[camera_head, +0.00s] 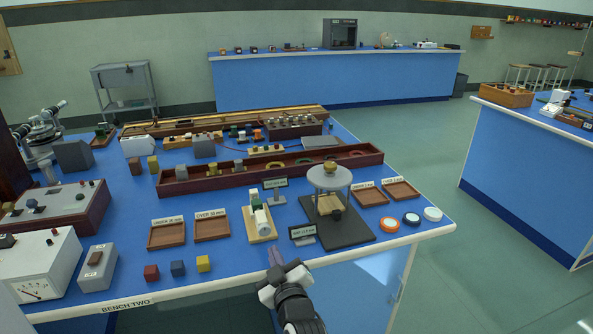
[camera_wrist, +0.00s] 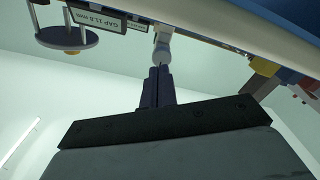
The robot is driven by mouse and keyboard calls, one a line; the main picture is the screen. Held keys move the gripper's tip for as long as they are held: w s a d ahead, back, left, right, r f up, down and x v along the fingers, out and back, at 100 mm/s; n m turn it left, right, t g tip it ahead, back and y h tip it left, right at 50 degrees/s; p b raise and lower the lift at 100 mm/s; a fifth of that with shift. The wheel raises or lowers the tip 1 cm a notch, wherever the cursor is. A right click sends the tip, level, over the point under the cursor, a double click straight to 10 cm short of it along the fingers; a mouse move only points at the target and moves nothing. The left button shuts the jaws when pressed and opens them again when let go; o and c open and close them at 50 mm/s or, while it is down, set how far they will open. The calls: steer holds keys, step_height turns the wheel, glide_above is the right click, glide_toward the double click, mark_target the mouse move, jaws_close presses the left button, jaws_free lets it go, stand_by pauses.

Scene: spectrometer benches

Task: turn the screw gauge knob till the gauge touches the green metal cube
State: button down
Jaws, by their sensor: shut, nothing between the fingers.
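The screw gauge (camera_head: 260,219) stands on a small wooden base near the front edge of the blue bench, with a pale cylindrical knob end toward me. A small green patch at its middle may be the green metal cube; I cannot tell whether the gauge touches it. My gripper (camera_head: 277,256) is shut and empty, in front of the gauge at the bench edge. In the wrist view the shut fingers (camera_wrist: 158,70) point at the pale grey knob (camera_wrist: 163,45), whose end is close to the fingertips; contact is unclear. A sign (camera_wrist: 90,22) reads GAP 11.6 mm.
The gap sign (camera_head: 303,234) stands just right of the gauge, beside a black-based stand with a round plate (camera_head: 329,178). Wooden trays (camera_head: 166,236) lie left. Red, blue and yellow cubes (camera_head: 203,263) sit near the front edge.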

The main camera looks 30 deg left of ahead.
mark_target(264, 229)
steer(key=shift+h, duration=0.3)
steer(key=shift+w+a+f, duration=0.15)
steer(key=shift+w+a, duration=0.45)
steer(key=shift+w, duration=0.3)
steer(key=shift+w+a+f, duration=0.15)
steer(key=shift+w+a, duration=0.4)
steer(key=shift+w, duration=0.35)
steer(key=shift+w+a+f, duration=0.15)
steer(key=shift+w+a, duration=0.45)
steer(key=shift+w, duration=0.3)
steer(key=shift+s+a+r+p, duration=0.15)
steer(key=shift+s+r+p, duration=0.05)
steer(key=shift+p, duration=0.2)
steer(key=shift+s+a+f+b, duration=0.25)
steer(key=shift+f+b, duration=0.1)
steer(key=shift+b, duration=0.15)
steer(key=shift+s+a+f, duration=0.1)
steer(key=shift+s+a, duration=0.15)
steer(key=shift+s, duration=0.05)
steer(key=shift+s+a, duration=0.2)
steer(key=shift+s, duration=0.05)
steer(key=shift+b, duration=0.3)
